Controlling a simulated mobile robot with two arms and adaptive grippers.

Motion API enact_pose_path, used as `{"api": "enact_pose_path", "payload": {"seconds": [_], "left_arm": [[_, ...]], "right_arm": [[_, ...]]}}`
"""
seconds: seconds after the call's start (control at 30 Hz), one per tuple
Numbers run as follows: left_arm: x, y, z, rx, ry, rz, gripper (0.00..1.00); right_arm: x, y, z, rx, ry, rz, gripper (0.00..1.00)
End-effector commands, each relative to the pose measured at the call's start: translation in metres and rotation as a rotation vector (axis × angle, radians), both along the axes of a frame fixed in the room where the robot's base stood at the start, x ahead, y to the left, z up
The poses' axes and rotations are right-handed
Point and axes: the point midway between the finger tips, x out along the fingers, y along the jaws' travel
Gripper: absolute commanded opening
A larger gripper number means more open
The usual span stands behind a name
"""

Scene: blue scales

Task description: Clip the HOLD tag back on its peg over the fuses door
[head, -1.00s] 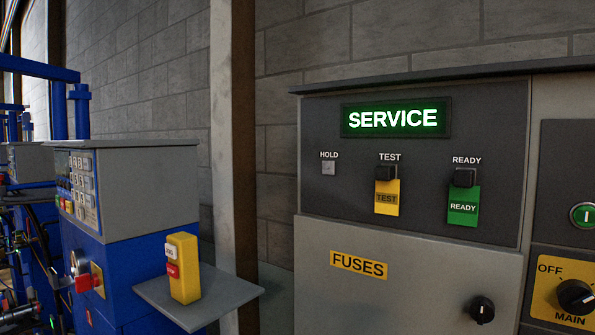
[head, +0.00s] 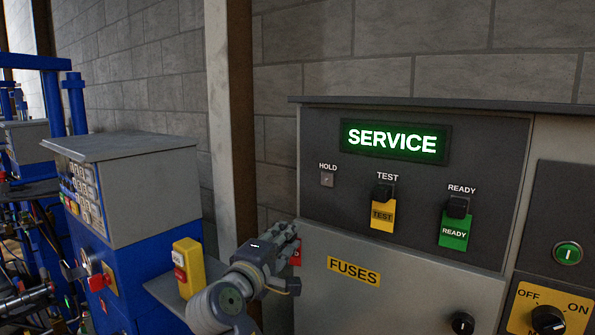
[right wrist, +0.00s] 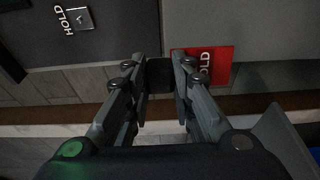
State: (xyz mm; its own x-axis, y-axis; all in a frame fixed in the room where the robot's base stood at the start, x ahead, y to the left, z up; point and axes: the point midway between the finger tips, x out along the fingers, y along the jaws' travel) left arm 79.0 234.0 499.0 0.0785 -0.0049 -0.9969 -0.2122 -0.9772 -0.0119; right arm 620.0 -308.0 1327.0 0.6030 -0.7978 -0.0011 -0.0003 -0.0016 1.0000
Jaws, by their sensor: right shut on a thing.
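The HOLD tag is a red plate with a black clip. My right gripper (head: 294,232) is shut on the black clip (right wrist: 160,74), and the red tag (right wrist: 212,66) sticks out beside the fingers in the right wrist view. In the head view only a sliver of red (head: 296,256) shows behind the fingers. The bare HOLD peg (head: 327,180) is on the dark panel, above and right of the gripper; it also shows in the right wrist view (right wrist: 79,19). The FUSES door (head: 400,290) is shut, below the panel. I do not make out my left gripper.
A TEST tag (head: 382,216) and a READY tag (head: 454,231) hang right of the HOLD peg. The lit SERVICE sign (head: 396,140) is above. A yellow button box (head: 188,268) and a blue cabinet (head: 110,270) stand left of my right arm. The panel front around the HOLD peg is clear.

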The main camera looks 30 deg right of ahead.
Motion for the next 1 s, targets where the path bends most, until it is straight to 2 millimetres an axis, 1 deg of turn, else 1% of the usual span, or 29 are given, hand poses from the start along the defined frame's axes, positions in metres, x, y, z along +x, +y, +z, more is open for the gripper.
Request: {"api": "enact_pose_path", "payload": {"seconds": [0.03,0.1,0.2,0.3,0.4,0.77,0.87,1.0], "left_arm": [[0.000,0.000,0.013,0.000,0.000,0.000,0.40],[0.001,0.000,0.020,0.000,-0.001,0.000,0.40],[0.003,0.000,0.026,0.000,-0.003,0.000,0.40],[0.005,0.000,0.029,-0.001,-0.008,-0.001,0.40],[0.008,0.000,0.030,-0.001,-0.013,-0.001,0.40],[0.011,0.001,0.029,0.001,-0.016,-0.002,0.40],[0.011,0.002,0.029,0.001,-0.016,-0.002,0.40],[0.011,0.002,0.028,0.001,-0.016,-0.001,0.40]], "right_arm": [[-0.003,-0.004,0.035,-0.001,-0.008,-0.053,0.00],[-0.010,-0.008,0.062,0.000,-0.006,-0.121,0.00],[-0.019,-0.012,0.088,0.001,-0.003,-0.193,0.00],[-0.025,-0.014,0.103,0.000,0.000,-0.236,0.00],[-0.028,-0.014,0.108,0.002,0.003,-0.254,0.00],[-0.028,-0.015,0.108,0.001,0.002,-0.255,0.00],[-0.027,-0.018,0.108,0.000,0.003,-0.256,0.00],[-0.023,-0.028,0.108,-0.001,0.003,-0.256,0.00]]}}
